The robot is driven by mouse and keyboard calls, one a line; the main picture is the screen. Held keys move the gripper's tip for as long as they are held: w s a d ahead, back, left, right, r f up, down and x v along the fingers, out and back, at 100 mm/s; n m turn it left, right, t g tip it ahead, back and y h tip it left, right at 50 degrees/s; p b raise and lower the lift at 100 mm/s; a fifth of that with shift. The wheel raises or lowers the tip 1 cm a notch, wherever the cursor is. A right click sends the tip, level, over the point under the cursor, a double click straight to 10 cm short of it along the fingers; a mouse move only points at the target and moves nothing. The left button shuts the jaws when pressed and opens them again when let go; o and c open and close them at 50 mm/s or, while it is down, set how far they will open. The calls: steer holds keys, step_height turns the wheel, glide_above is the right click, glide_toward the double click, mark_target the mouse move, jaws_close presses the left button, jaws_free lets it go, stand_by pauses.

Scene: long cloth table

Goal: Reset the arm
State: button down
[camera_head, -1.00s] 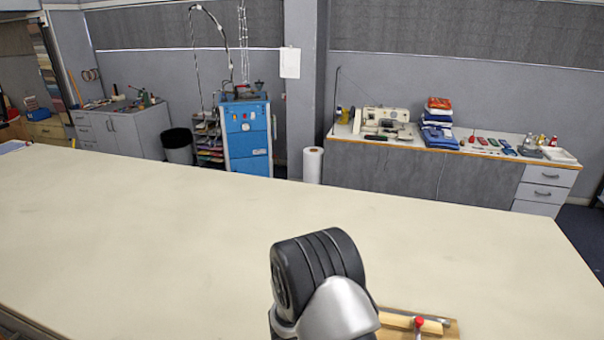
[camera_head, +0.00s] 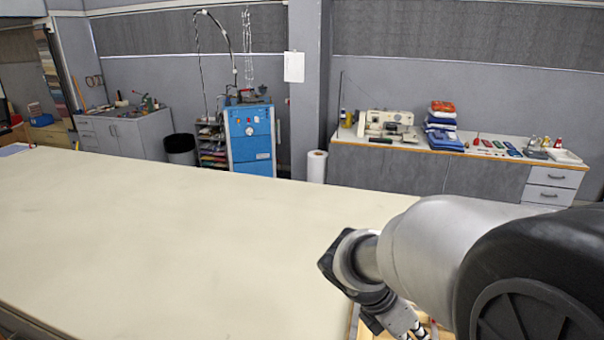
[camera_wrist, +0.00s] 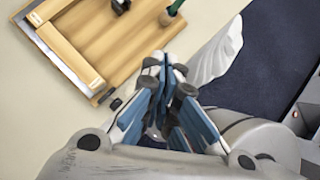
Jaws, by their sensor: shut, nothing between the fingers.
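My gripper (camera_wrist: 166,66) is shut and empty, with its blue-grey fingers together in the wrist view. In the head view my gripper (camera_head: 416,331) shows at the bottom edge, partly cut off, below my arm. In the wrist view it is in front of a wooden board (camera_wrist: 125,45) with pale wooden strips and a metal edge. A dark knob and a green-handled item stand on the board's far side. In the head view only a little of the wooden board (camera_head: 353,321) shows behind my gripper.
A white ribbed object (camera_wrist: 217,55) lies at the table edge beside dark blue floor (camera_wrist: 275,45). Beyond the table stand a blue cabinet (camera_head: 250,140) and a bench with a sewing machine (camera_head: 384,123).

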steer(key=s+a+m+t+y+b, duration=0.2)
steer(key=s+m, duration=0.5)
steer(key=m, duration=0.4)
steer(key=s+a+r+m+t+y+b, duration=0.1)
steer(key=s+a+m+y+b, duration=0.3)
steer(key=s+m, duration=0.4)
steer(key=shift+s+a+m+t+y, duration=0.25)
steer(key=shift+a+m+t+y, duration=0.15)
steer(key=shift+m, duration=1.4)
steer(key=shift+d, duration=0.1)
